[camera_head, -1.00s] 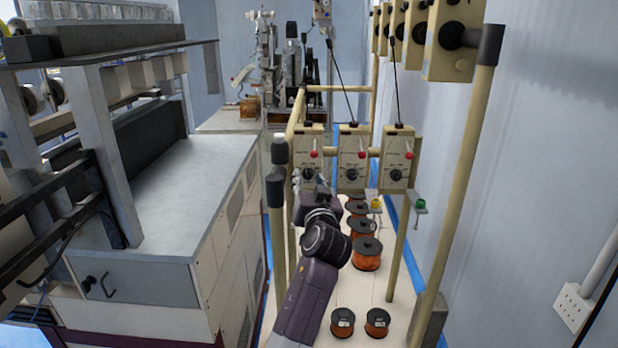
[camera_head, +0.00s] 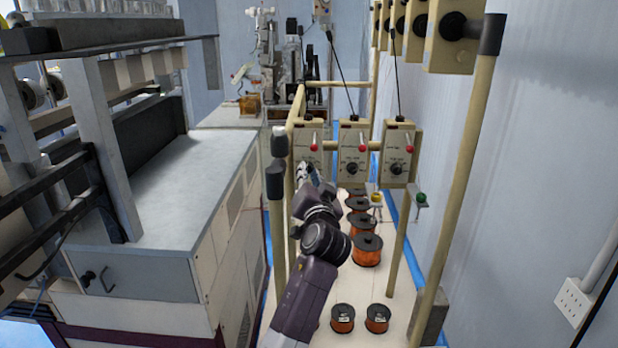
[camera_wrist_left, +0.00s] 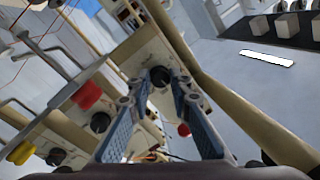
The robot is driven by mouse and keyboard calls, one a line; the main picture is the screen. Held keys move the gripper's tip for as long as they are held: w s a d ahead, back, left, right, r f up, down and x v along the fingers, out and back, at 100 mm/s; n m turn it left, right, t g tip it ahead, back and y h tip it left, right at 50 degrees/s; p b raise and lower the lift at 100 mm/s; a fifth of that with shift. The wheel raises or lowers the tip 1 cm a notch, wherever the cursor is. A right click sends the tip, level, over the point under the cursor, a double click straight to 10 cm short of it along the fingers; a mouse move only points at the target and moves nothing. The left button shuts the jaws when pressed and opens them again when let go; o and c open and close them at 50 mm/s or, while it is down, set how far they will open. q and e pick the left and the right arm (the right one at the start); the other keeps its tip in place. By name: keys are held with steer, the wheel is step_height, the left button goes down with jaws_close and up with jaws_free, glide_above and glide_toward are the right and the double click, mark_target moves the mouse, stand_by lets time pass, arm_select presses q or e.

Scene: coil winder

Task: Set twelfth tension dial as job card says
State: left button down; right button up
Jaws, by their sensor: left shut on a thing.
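Three beige tension boxes hang in a row in the head view: the left box (camera_head: 309,136), the middle box (camera_head: 353,152) and the right box (camera_head: 396,150). Each has a red-tipped lever and a black dial; the middle dial (camera_head: 352,168) and right dial (camera_head: 396,168) show. My left gripper (camera_head: 306,168) is at the left box's dial and hides it. In the left wrist view, a black dial knob (camera_wrist_left: 160,76) sits between the fingertips of the left gripper (camera_wrist_left: 157,88), which is shut on it. Dial markings are too small to read. My right gripper is out of view.
Copper wire spools (camera_head: 366,250) stand on the white floor board below the boxes. A beige post (camera_head: 465,180) rises at the right, with more boxes (camera_head: 449,40) above. A large grey-topped machine (camera_head: 180,190) fills the left side.

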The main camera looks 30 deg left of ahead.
arm_select(q)
steer(key=shift+m, duration=0.4)
steer(key=c, duration=1.7)
jaws_free()
steer(key=shift+c, duration=0.2)
steer(key=shift+d, duration=0.1)
steer(key=v, duration=1.2)
steer(key=shift+f, duration=0.15)
